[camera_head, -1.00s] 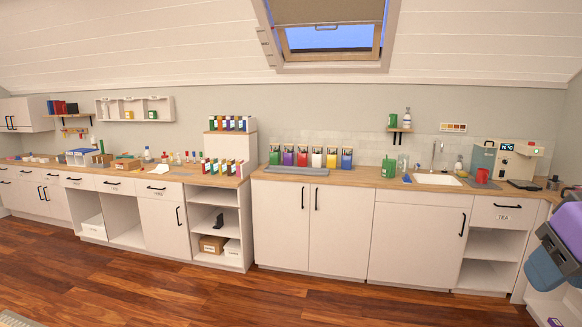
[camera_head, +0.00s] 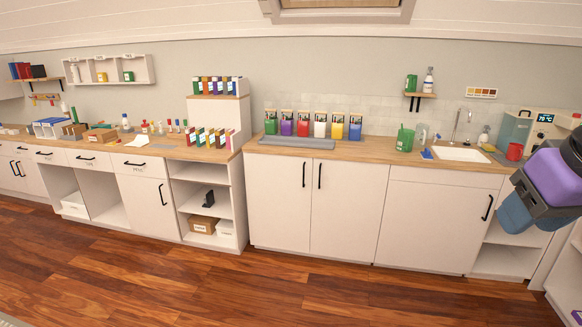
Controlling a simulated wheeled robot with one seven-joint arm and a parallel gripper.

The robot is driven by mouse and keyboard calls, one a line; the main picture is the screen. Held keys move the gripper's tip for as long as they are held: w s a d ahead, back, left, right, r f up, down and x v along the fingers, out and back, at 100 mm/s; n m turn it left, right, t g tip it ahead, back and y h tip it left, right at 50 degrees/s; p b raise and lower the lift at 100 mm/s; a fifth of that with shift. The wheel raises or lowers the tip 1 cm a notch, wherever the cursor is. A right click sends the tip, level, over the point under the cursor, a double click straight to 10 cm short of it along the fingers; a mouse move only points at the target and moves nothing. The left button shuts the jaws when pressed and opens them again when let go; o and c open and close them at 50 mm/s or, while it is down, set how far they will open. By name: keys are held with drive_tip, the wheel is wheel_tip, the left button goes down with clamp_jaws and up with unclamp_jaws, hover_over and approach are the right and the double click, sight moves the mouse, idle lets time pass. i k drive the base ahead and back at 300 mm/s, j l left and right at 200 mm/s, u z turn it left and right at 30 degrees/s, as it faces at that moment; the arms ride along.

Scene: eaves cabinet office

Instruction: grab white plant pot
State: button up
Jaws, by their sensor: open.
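A white pot-like container (camera_head: 320,126) stands in a row of several coloured ones on the back counter, between a red one (camera_head: 303,125) and a yellow one (camera_head: 337,127). It has a dark patch near its top; I cannot tell for sure that it is a plant pot. A grey mat or tray (camera_head: 290,142) lies in front of the row's left part. Part of my own purple and blue arm shows at the right edge.
White cabinets (camera_head: 281,205) stand under the wooden counter. Folders (camera_head: 210,137) stand left of the row. The wooden floor (camera_head: 300,290) in front is clear.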

sight(320, 125)
drive_tip(key=i, duration=1.45)
drive_tip(key=i+j+z, duration=0.1)
drive_tip(key=i, duration=1.35)
drive_tip(key=i+j, duration=0.15)
drive_tip(key=i, duration=1.3)
